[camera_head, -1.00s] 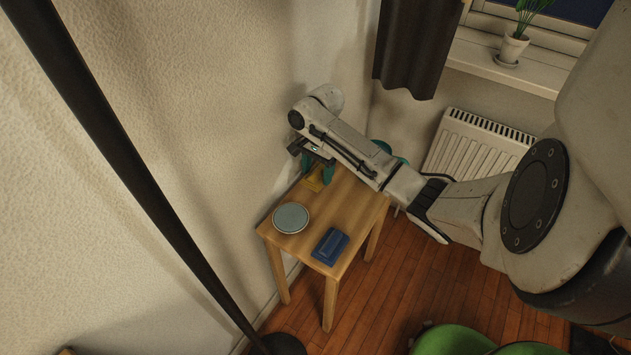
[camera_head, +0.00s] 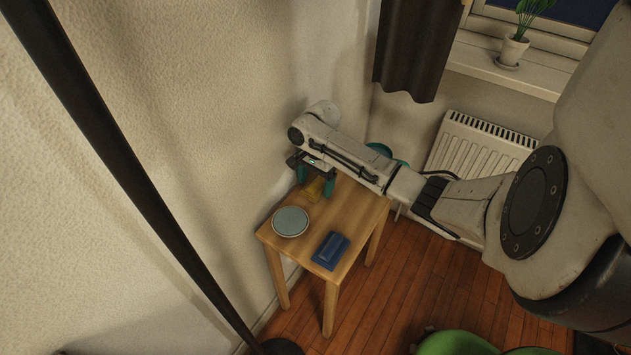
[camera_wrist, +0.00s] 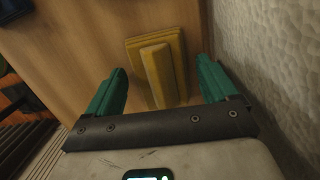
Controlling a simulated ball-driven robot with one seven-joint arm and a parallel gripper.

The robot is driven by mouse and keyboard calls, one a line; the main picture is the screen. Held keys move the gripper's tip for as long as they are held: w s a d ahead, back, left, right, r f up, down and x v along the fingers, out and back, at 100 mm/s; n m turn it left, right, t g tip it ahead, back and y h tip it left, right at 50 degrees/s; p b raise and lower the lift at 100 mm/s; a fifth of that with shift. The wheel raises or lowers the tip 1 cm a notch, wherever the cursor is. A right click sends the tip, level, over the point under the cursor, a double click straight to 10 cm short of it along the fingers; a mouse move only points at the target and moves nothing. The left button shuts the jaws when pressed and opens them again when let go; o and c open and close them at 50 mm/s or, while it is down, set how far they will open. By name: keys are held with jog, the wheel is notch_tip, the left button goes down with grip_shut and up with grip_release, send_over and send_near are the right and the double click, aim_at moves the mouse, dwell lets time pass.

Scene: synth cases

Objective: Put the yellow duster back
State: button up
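The yellow duster (camera_wrist: 158,72) lies on the wooden table (camera_wrist: 75,45), its raised handle pointing up between my fingers in the wrist view. In the head view the duster (camera_head: 315,190) is partly hidden beneath my gripper at the table's far end by the wall. My gripper (camera_wrist: 163,82) is open, with its two teal fingers apart on either side of the duster and not touching it. The gripper also shows in the head view (camera_head: 315,182), above the duster.
A round grey-green disc (camera_head: 290,221) and a blue block-like object (camera_head: 330,250) lie on the table's near part. The textured wall (camera_wrist: 270,50) is close beside my right finger in the wrist view. A radiator (camera_head: 478,150) stands at the back right.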

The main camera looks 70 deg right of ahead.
aim_at(318, 178)
jog(key=shift+o, duration=0.2)
jog(key=shift+r, duration=0.1)
notch_tip(318, 178, up, 12)
jog(key=d+p, duration=0.1)
jog(key=p, duration=0.1)
jog(key=shift+s+d, duration=0.15)
jog(key=shift+s, duration=0.05)
